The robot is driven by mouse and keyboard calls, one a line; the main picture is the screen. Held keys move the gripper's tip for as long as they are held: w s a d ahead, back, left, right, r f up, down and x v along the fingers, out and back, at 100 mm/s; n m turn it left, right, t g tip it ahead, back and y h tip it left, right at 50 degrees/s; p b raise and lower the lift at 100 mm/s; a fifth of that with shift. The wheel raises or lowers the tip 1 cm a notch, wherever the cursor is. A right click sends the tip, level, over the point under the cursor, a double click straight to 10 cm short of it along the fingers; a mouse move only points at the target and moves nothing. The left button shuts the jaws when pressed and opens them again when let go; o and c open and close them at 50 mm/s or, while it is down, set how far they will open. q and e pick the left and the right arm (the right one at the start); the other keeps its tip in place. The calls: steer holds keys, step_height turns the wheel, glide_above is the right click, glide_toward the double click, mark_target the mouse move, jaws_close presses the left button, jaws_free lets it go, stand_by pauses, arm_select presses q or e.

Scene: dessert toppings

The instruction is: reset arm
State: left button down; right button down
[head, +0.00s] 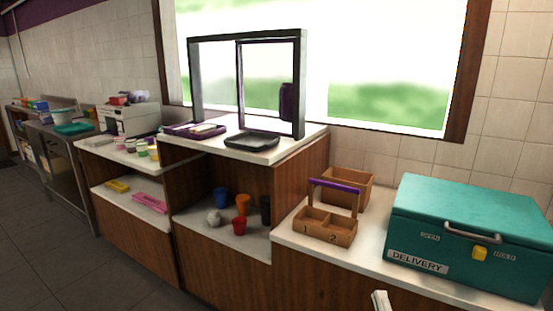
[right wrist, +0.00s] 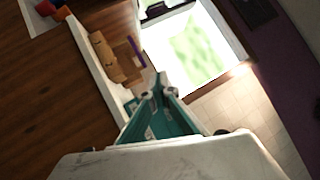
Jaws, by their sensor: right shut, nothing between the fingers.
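My right gripper (head: 381,300) shows only as a small pale piece at the bottom edge of the head view, in front of the counter. In the right wrist view its fingers (right wrist: 158,90) are close together, shut and empty. The teal delivery box (head: 470,235) lies beyond the fingers and also shows in the right wrist view (right wrist: 170,120). I cannot tell the exact gap between gripper and box. My left gripper is in neither view.
A wooden two-part caddy (head: 325,226) with a purple handle and a wooden box (head: 347,185) stand left of the delivery box. Several cups, including a red cup (head: 239,225), stand on a lower shelf. A dark tray (head: 252,141) lies by the window. Floor shows at left.

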steer(key=s+a+f+n+g+y+p, duration=0.1)
steer(key=s+a+f+n+g+y, duration=0.2)
steer(key=f+n, duration=0.5)
steer(key=s+a+f+n+g+y+p, duration=0.1)
steer(key=s+a+f+n+g, duration=0.1)
steer(key=s+f+n+g, duration=0.45)
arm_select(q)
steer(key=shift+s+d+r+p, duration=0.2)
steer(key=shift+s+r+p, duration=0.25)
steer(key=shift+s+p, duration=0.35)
arm_select(e)
steer(key=s+d+f+n+g+h, duration=0.1)
steer(key=s+f+n, duration=0.3)
steer(key=f, duration=0.2)
steer(key=s+d+f+n+g, duration=0.1)
steer(key=s+f+n, duration=0.3)
steer(key=f, duration=0.3)
steer(key=shift+s+d+n+h, duration=0.35)
steer(key=shift+s+n+h, duration=0.05)
steer(key=shift+n, duration=0.35)
steer(key=shift+f, duration=0.1)
